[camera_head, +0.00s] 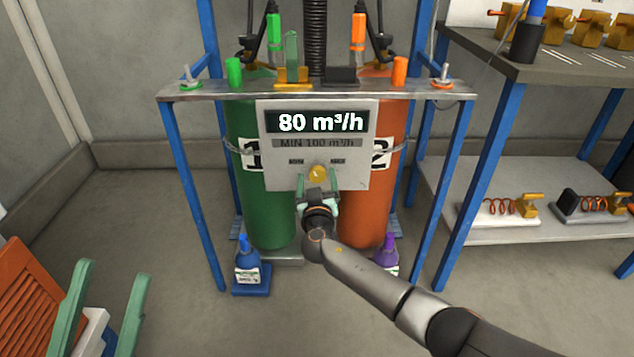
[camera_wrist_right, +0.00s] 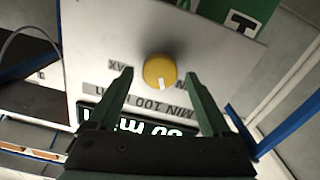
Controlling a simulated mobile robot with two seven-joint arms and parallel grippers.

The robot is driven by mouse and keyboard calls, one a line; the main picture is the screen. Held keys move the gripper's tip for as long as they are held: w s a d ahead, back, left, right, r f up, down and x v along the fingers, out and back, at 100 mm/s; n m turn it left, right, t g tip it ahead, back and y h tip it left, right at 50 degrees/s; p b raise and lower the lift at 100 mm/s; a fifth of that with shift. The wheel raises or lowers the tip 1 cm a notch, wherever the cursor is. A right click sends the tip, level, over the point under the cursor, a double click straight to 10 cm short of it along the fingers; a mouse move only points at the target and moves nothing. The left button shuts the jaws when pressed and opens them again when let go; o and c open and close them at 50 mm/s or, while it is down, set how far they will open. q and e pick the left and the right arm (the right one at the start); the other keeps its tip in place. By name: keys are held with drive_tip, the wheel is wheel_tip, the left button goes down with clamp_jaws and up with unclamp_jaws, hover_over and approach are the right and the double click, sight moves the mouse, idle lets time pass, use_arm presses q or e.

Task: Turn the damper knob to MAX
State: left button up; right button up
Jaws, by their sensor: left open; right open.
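The yellow damper knob (camera_head: 318,172) sits low on the grey panel (camera_head: 385,112) in front of the two cylinders. The panel's display (camera_head: 318,122) reads 80 m³/h, above a MIN 100 m³/h line. The knob (camera_wrist_right: 160,71) is upside down in the right wrist view; its white mark points towards the display, between the MAX label on the left and a partly hidden label on the right. My right gripper (camera_head: 318,190) is open just in front of the knob, one finger to each side of it, with visible gaps. My left gripper (camera_head: 115,268) is open and empty at lower left.
A green cylinder (camera_head: 262,215) and an orange cylinder (camera_head: 368,215) stand in a blue-legged frame. A blue bottle (camera_head: 247,262) and a purple bottle (camera_head: 386,255) stand low in front. An orange slatted object (camera_head: 38,300) is at lower left. A workbench (camera_head: 560,62) stands at right.

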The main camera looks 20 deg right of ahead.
drive_tip(key=shift+w, duration=0.25)
drive_tip(key=shift+c, duration=0.2)
drive_tip(key=shift+d, duration=0.1)
clamp_jaws()
